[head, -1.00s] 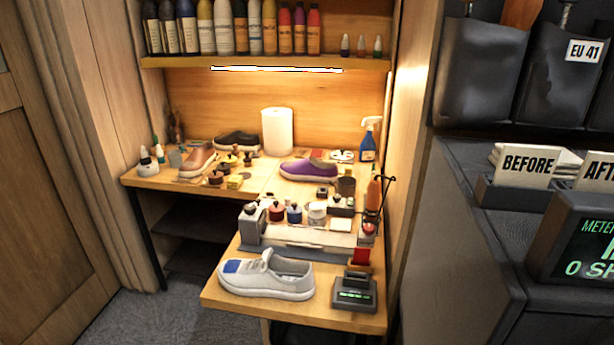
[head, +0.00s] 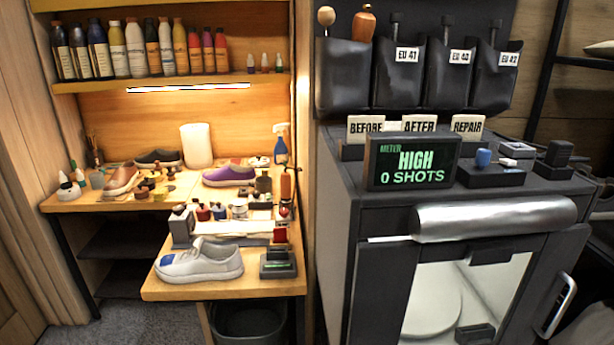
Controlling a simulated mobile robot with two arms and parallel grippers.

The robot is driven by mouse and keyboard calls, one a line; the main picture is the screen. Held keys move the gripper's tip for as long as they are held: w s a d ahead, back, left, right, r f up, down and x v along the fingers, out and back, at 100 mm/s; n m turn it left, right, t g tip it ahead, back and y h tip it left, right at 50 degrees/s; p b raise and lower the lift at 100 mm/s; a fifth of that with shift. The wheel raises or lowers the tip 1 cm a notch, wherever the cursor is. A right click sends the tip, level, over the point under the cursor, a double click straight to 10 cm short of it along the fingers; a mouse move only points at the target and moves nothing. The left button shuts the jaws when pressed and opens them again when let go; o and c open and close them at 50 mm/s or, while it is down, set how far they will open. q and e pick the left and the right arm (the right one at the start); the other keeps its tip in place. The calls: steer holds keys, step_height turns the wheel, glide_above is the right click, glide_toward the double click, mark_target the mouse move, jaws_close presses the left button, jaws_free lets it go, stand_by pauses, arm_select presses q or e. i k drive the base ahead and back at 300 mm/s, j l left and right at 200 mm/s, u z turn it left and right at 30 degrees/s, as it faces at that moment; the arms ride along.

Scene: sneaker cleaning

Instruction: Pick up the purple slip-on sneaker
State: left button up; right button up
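The purple slip-on sneaker (head: 228,176) lies on the back wooden workbench (head: 75,203), right of its middle. It has a pale sole and sits near the paper roll and the spray bottle. Neither of my grippers shows in the head view. Nothing is seen touching the purple sneaker.
A grey-white sneaker (head: 200,262) and a small dark device (head: 278,264) sit on the front table (head: 225,288). A rack of small jars (head: 220,212) stands between it and the purple sneaker. A dark cabinet (head: 335,230) with a meter screen (head: 412,162) stands at right.

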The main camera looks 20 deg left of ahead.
mark_target(232, 175)
steer(key=i+j+z, duration=0.1)
steer(key=j+z, duration=1.55)
steer(key=l, duration=0.1)
